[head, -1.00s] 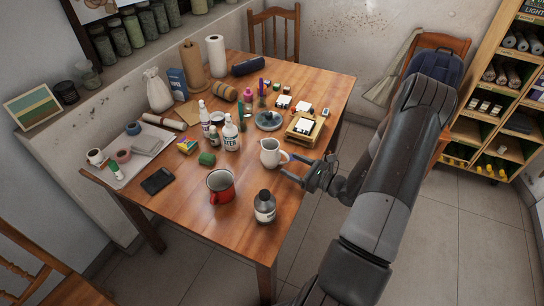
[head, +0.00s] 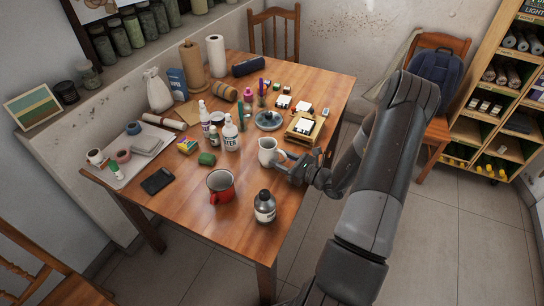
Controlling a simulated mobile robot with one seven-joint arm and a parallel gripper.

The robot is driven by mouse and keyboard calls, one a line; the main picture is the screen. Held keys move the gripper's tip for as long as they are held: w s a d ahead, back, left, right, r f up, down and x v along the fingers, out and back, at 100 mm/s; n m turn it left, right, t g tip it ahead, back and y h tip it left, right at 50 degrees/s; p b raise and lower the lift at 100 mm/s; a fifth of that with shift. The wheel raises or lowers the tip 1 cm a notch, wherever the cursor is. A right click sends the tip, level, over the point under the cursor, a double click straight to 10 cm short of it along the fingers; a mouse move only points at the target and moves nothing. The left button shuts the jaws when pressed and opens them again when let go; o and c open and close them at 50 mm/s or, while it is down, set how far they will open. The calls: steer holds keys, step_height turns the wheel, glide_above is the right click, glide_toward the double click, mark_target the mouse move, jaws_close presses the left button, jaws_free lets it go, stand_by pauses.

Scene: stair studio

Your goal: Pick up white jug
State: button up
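The white jug (head: 266,147) stands upright on the wooden table (head: 245,246), right of the middle. Its handle side faces my gripper (head: 283,164). My gripper reaches in from the right, low over the table, with its fingertips at the jug's handle. The handle is mostly hidden by the fingers. The fingers are too small and dark here to tell whether they are open or closed on the handle.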

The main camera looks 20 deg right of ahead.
mark_target(284, 153)
jaws_close()
steer(key=shift+r, duration=0.1)
stand_by(0.7)
steer(key=shift+r, duration=0.95)
steer(key=shift+s+d+r, duration=0.1)
steer(key=shift+d+r, duration=0.05)
steer(key=shift+r, duration=0.45)
steer(key=shift+s+d+r, duration=0.1)
steer(key=shift+d+r, duration=0.05)
steer(key=shift+r, duration=0.45)
steer(key=s+d+r, duration=0.6)
steer(key=s+d, duration=0.1)
steer(key=shift+s+d+r, duration=0.2)
steer(key=shift+s+d, duration=0.05)
steer(key=shift+d, duration=0.15)
stand_by(1.5)
